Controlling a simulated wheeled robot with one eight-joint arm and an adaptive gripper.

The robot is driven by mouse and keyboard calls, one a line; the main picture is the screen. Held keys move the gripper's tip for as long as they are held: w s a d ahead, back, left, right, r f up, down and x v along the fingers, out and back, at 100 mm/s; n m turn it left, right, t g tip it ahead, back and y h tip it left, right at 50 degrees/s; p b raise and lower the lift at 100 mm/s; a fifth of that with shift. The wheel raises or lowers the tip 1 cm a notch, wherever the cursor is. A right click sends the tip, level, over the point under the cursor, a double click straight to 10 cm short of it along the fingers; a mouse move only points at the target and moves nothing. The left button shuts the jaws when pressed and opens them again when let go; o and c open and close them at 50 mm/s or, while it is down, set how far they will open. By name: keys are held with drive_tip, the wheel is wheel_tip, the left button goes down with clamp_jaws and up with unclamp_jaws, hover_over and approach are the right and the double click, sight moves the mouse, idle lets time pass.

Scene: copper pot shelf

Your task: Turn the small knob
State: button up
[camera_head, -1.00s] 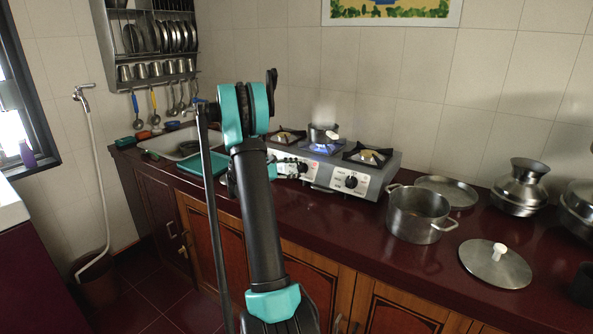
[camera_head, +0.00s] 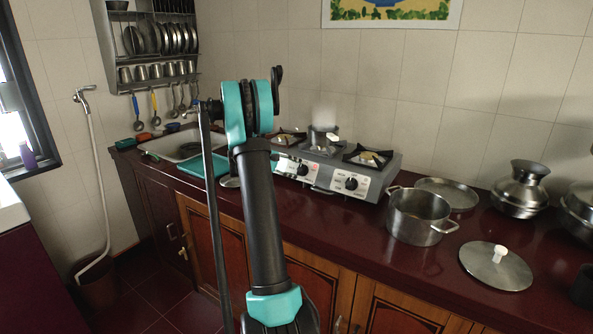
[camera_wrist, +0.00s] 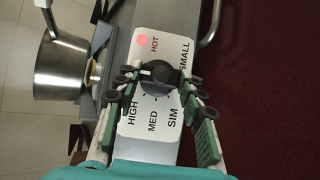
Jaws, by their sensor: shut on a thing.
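The small knob (camera_wrist: 155,76), round and black, sits on a white panel marked SMALL, HOT, HIGH, MED and SIM in the wrist view. My gripper (camera_wrist: 156,82) is shut on it, with the dark fingertips on both sides of the knob. A red mark shows beside HOT. In the head view the stove (camera_head: 335,170) stands on the counter, and my raised arm is in front of its left end. My fingers do not show there.
A small steel pot (camera_head: 323,136) is on a burner, and it also shows in the wrist view (camera_wrist: 65,70). A larger pot (camera_head: 418,215) and a lid (camera_head: 495,266) stand on the counter (camera_head: 370,245) to the right. A sink (camera_head: 185,143) lies left.

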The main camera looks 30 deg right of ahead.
idle(0.3)
drive_tip(key=o, duration=1.2)
drive_tip(key=shift+c, duration=0.2)
drive_tip(key=shift+a, duration=0.1)
drive_tip(key=v, duration=1.2)
